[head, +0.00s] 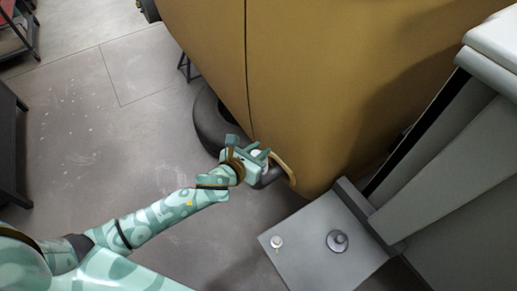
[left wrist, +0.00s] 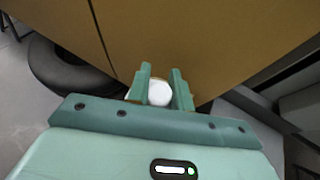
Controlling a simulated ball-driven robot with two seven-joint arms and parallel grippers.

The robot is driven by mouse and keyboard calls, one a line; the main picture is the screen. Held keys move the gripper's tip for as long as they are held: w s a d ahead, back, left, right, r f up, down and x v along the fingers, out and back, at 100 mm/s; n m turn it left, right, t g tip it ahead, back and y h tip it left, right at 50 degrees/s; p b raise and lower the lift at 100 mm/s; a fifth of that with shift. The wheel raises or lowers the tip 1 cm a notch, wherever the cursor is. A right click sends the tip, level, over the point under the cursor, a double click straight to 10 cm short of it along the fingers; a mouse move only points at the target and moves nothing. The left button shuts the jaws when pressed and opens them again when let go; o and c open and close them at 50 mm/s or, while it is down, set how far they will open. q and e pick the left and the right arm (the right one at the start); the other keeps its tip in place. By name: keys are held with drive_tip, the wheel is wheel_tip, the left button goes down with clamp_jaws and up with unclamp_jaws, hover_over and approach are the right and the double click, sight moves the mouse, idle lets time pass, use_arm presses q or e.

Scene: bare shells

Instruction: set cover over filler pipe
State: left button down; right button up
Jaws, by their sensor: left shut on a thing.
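My left gripper (head: 262,154) is shut on a small white round piece, which looks like the cover (left wrist: 160,92); it sits between the two fingers in the left wrist view (left wrist: 161,84). The gripper is beside the lower edge of a large ochre body shell (head: 300,80). A short dark pipe (head: 270,178), which looks like the filler pipe, shows just below and right of the fingers, with a tan curved rim (head: 288,168) beside it. I cannot tell whether the cover touches the pipe. My right gripper is not in view.
A grey stand top (head: 310,265) at the lower right bears a small white knob-like piece (head: 277,242) and a round metal piece (head: 337,241). A black tyre (head: 208,118) lies by the shell. Grey panels (head: 455,185) stand at the right. Floor at left is mostly clear.

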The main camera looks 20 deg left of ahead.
sight(252, 153)
use_arm(q)
drive_tip(key=shift+f, duration=0.25)
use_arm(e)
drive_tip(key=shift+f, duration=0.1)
use_arm(q)
drive_tip(key=c, duration=1.3)
unclamp_jaws()
drive_tip(key=shift+o, duration=0.2)
drive_tip(key=shift+r, duration=0.1)
drive_tip(key=s+r+p, duration=0.2)
drive_tip(key=shift+s+a+r, duration=0.35)
drive_tip(key=p+v, duration=0.2)
drive_tip(key=v, duration=0.7)
drive_tip(key=shift+f+p, duration=0.3)
drive_tip(key=shift+p, duration=0.1)
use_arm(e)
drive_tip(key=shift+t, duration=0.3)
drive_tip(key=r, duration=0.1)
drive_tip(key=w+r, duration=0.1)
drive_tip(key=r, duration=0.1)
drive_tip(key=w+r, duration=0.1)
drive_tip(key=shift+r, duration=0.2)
use_arm(q)
drive_tip(key=shift+f, duration=0.1)
